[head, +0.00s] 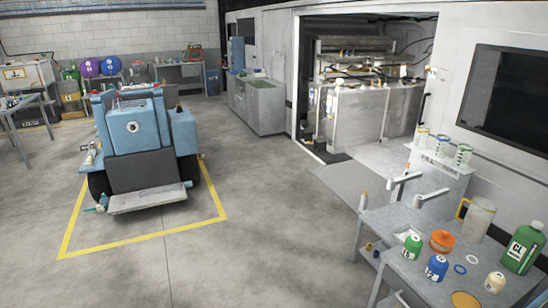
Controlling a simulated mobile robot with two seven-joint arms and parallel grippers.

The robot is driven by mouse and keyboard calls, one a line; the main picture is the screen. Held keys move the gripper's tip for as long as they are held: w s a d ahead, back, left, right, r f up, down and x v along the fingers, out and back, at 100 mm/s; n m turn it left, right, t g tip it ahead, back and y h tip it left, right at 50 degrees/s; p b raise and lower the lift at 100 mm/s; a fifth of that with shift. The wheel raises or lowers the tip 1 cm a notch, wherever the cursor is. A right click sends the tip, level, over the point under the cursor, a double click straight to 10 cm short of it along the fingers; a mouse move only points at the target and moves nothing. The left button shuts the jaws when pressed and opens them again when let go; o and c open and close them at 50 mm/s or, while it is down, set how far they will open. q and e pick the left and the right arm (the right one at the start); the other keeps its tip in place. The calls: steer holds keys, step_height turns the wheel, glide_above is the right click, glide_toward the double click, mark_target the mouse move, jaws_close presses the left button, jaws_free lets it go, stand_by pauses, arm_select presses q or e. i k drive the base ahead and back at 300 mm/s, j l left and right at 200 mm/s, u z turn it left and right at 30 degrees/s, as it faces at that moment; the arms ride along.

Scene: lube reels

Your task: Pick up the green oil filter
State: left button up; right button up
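The green oil filter (412,247) is a small green canister with a pale label. It stands upright on the grey workbench (395,236) at the lower right of the head view, near the bench's left side. A blue filter (436,267) stands close to its right, toward the front. An orange round container (441,241) sits to its right. Neither of my grippers is in view, and nothing is seen touching the green filter.
A cream filter (494,282), a green jug (524,249) and a clear pitcher (475,218) share the bench. A blue machine (140,130) stands in a yellow floor outline. The floor (270,240) left of the bench is clear.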

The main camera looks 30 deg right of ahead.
mark_target(411, 251)
steer(key=i+z, duration=0.5)
steer(key=i, duration=0.15)
steer(key=i+j+z, duration=0.25)
steer(key=i+z, duration=0.25)
steer(key=i, duration=0.15)
steer(key=i+l+z, duration=0.15)
steer(key=i+z, duration=0.6)
steer(key=z, duration=0.2)
steer(key=i+j+z, duration=0.1)
steer(key=i+z, duration=0.35)
steer(key=k, duration=0.1)
